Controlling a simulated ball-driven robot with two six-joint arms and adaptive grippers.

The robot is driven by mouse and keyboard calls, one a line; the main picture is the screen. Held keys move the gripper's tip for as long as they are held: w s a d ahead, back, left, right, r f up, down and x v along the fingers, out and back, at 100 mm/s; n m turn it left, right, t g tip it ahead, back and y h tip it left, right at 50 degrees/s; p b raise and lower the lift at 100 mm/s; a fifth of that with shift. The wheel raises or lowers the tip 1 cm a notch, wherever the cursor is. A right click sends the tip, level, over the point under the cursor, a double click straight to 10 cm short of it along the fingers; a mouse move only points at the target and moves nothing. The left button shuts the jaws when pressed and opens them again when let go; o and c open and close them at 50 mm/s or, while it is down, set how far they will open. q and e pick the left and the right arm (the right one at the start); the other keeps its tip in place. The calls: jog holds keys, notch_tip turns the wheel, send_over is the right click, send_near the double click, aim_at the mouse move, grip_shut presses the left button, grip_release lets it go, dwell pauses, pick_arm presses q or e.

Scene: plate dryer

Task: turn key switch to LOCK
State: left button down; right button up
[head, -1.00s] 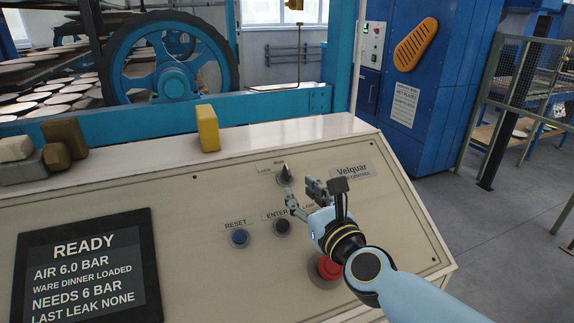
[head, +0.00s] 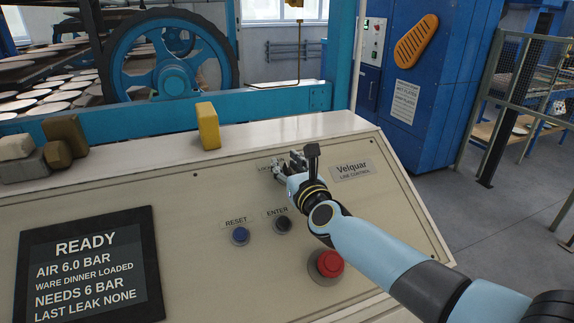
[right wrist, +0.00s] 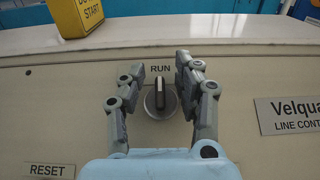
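The key switch (right wrist: 160,100) is a dark knob on a round silver base in the sloped panel. Its handle stands upright, in line with the RUN label (right wrist: 160,69) above it. In the right wrist view my right gripper (right wrist: 159,72) is open, with one finger on each side of the switch and a gap to the knob on both sides. In the head view my right gripper (head: 286,163) covers the switch and part of the LOCK label. My left gripper is not in view.
The blue RESET button (head: 240,236), dark ENTER button (head: 283,224) and red mushroom button (head: 329,264) sit below on the panel (head: 200,270). A yellow block (head: 208,126) stands on the ledge above. A screen (head: 92,268) reading READY is at left.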

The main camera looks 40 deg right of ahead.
jog(key=shift+c, duration=0.3)
grip_shut()
jog(key=shift+f, duration=0.1)
jog(key=shift+f+n+y+b, duration=0.1)
jog(key=shift+n+y+b, duration=0.4)
jog(key=shift+b, duration=0.2)
jog(key=n+y+b, duration=0.3)
jog(key=b, duration=0.1)
jog(key=n+g+y+b, duration=0.1)
jog(key=n+y+b, duration=0.2)
jog(key=n+b, duration=0.1)
jog(key=n+g+y+b, duration=0.1)
jog(key=n+y+b, duration=0.2)
jog(key=b, duration=0.3)
jog(key=shift+a+f+y, duration=0.2)
jog(key=shift+a+y, duration=0.1)
jog(key=shift+y, duration=0.1)
jog(key=n+g+y+b, duration=0.2)
jog(key=n, duration=0.1)
jog(key=shift+s+a+r, duration=0.1)
jog(key=shift+r, duration=0.05)
jog(key=shift+n+g+y, duration=0.4)
jog(key=shift+n, duration=0.2)
jog(key=shift+b, duration=0.3)
jog(key=shift+o, duration=0.3)
grip_release()
jog(key=shift+s, duration=0.1)
